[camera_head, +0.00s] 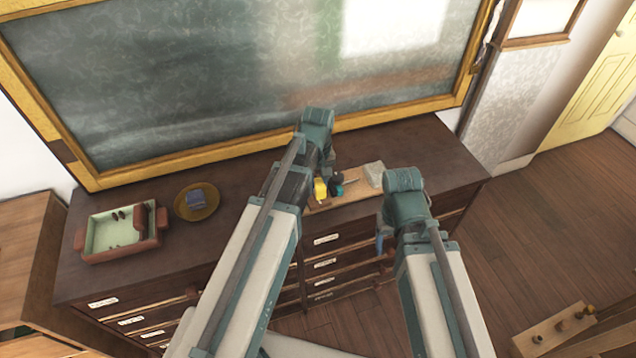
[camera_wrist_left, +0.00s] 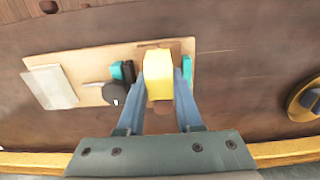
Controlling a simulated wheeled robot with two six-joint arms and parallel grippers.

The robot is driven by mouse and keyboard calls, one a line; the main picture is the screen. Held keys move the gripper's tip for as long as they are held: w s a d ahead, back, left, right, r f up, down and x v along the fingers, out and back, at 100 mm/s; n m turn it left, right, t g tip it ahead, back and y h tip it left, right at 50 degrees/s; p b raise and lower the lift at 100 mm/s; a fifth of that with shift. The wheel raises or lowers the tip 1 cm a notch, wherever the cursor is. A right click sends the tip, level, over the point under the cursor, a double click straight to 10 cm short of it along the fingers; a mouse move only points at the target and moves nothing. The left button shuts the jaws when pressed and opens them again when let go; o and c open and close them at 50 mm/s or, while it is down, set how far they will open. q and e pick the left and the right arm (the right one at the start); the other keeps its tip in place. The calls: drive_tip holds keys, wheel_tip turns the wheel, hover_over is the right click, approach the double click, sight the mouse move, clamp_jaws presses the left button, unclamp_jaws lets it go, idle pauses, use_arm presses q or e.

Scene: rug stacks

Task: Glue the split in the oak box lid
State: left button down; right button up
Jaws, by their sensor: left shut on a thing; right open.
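A pale wooden board (camera_head: 352,187) lies on the dark cabinet top; I cannot tell whether it is the oak box lid, and no split shows. My left gripper (camera_wrist_left: 160,98) is shut on a yellow block-like thing (camera_wrist_left: 158,75), also in the head view (camera_head: 320,188), over the board's near end. I cannot tell whether it is glue. A dark round thing (camera_wrist_left: 115,93) and teal-and-black pieces (camera_wrist_left: 128,72) lie beside it. A whitish flat piece (camera_wrist_left: 50,86) lies at the board's other end. My right gripper (camera_head: 380,244) is open in front of the drawers, its fingers partly hidden.
A reddish-brown tray with a pale green inside (camera_head: 112,231) and a round brown dish (camera_head: 212,207) holding a blue thing (camera_head: 196,199) stand on the cabinet (camera_head: 90,275) at left. A gold-framed chalkboard (camera_head: 200,90) rises behind. The cabinet top right of the board is clear.

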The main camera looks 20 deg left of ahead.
use_arm(q)
drive_tip(key=shift+r, duration=0.15)
wheel_tip(320, 180, up, 7)
drive_tip(key=p, duration=0.7)
